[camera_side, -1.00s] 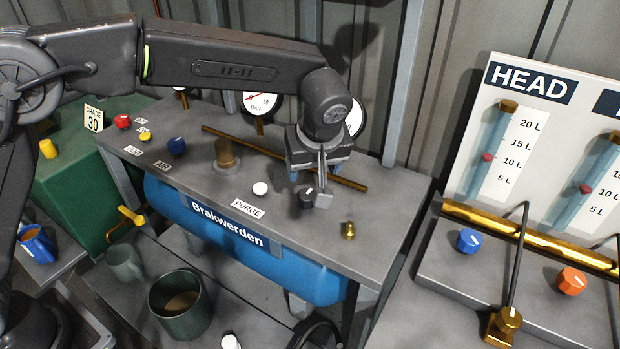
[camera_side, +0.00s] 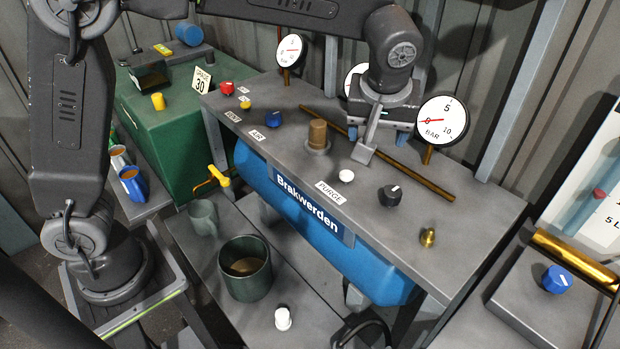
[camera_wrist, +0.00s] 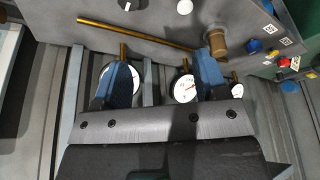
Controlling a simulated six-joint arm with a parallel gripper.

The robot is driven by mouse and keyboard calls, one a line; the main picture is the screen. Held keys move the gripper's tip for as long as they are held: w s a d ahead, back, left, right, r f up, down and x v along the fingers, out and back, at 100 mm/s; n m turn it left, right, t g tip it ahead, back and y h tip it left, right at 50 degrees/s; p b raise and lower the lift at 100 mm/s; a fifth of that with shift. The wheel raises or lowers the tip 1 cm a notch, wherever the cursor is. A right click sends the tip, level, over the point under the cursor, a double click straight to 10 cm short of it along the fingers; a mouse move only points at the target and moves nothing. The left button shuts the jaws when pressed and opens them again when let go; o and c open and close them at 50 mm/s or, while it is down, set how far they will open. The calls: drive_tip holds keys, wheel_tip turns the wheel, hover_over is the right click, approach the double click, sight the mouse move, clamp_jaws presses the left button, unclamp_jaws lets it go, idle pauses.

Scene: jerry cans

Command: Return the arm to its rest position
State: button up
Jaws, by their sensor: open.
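My gripper (camera_side: 372,140) hangs above the back of the grey bench top (camera_side: 470,215) in the side view, pointing down. It is raised clear of the black knob (camera_side: 390,195), which stands on the bench to its lower right. In the wrist view my gripper (camera_wrist: 165,68) shows two blue fingers spread wide apart with nothing between them. The black knob (camera_wrist: 128,4) shows at the top edge there.
A brass rod (camera_side: 432,182) runs along the bench. Gauges (camera_side: 442,120) stand behind it, close to my gripper. A brown post (camera_side: 317,136), a white button (camera_side: 346,176) and a brass fitting (camera_side: 428,237) stand on the bench. A blue tank (camera_side: 300,215) lies below.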

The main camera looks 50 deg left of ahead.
drive_tip(key=s+a+r+m+h, duration=0.2)
drive_tip(key=s+a+r+m, duration=0.25)
drive_tip(key=s+a, duration=0.55)
drive_tip(key=s+a+f+m+t, duration=0.1)
drive_tip(key=s+a, duration=0.1)
drive_tip(key=s, duration=0.4)
drive_tip(key=s+a+f+m+t, duration=0.1)
drive_tip(key=s+f+m, duration=0.1)
drive_tip(key=s, duration=0.5)
drive_tip(key=shift+a+f, duration=0.3)
drive_tip(key=shift+a, duration=0.1)
drive_tip(key=shift+o, duration=0.4)
drive_tip(key=shift+w, duration=0.1)
